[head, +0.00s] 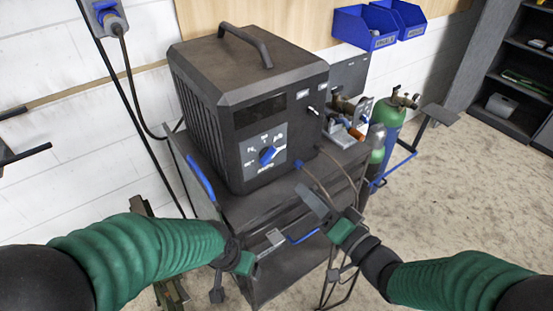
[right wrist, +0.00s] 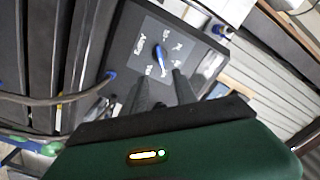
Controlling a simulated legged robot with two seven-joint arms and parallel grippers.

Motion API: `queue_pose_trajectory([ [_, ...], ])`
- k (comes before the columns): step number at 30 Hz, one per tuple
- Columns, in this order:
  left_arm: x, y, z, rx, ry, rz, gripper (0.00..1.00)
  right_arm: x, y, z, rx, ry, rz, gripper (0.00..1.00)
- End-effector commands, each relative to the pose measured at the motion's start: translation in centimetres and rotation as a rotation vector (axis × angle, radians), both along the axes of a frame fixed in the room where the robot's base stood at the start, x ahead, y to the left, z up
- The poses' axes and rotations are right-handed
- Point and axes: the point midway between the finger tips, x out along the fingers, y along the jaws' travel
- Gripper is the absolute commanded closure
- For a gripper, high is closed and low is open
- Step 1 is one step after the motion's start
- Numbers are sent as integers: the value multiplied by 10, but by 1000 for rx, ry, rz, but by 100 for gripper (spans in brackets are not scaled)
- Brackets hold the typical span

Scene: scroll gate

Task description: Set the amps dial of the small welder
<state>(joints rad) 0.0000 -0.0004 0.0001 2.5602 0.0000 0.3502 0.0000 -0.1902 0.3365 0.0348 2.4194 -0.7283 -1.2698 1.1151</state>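The small welder (head: 250,105) is a dark box with a top handle, standing on a cart. Its front has a grey panel with a blue amps dial (head: 267,155). Printed marks surround the dial. In the right wrist view the dial (right wrist: 159,54) shows its blue pointer just beyond my fingers. My right gripper (head: 312,200) is below and right of the dial, apart from it. Its two fingers (right wrist: 166,88) stand apart with nothing between them. My left gripper (head: 262,248) is low in front of the cart, away from the dial; its finger gap is unclear.
The cart (head: 240,212) has a blue handle at its left. Cables leave the welder's lower front. A torch and clamp (head: 348,115) lie right of it. Green gas cylinders (head: 388,115) stand behind. Blue bins (head: 365,27) hang on the wall. The floor at right is clear.

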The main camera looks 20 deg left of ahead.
Motion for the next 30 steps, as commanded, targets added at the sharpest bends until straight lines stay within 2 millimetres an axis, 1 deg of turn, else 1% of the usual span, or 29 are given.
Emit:
queue_pose_trajectory([
  [1,0,0,1,0,0,0,22,7,11,0,1,-1,5,66],
  [9,0,0,4,0,0,0,22,55,63,-1,2,2,1,66],
  [12,0,0,6,0,0,0,22,69,82,0,2,1,1,66],
  [15,0,0,7,0,0,0,22,80,96,0,2,1,-1,66],
  [20,0,0,8,0,0,0,22,90,108,0,1,2,-3,66],
  [27,0,0,8,0,0,0,22,91,109,-1,2,1,-4,66],
  [28,0,0,7,0,0,0,22,91,109,-1,2,1,-4,67],
  [30,0,0,7,0,0,0,22,91,109,0,2,1,-4,76],
])
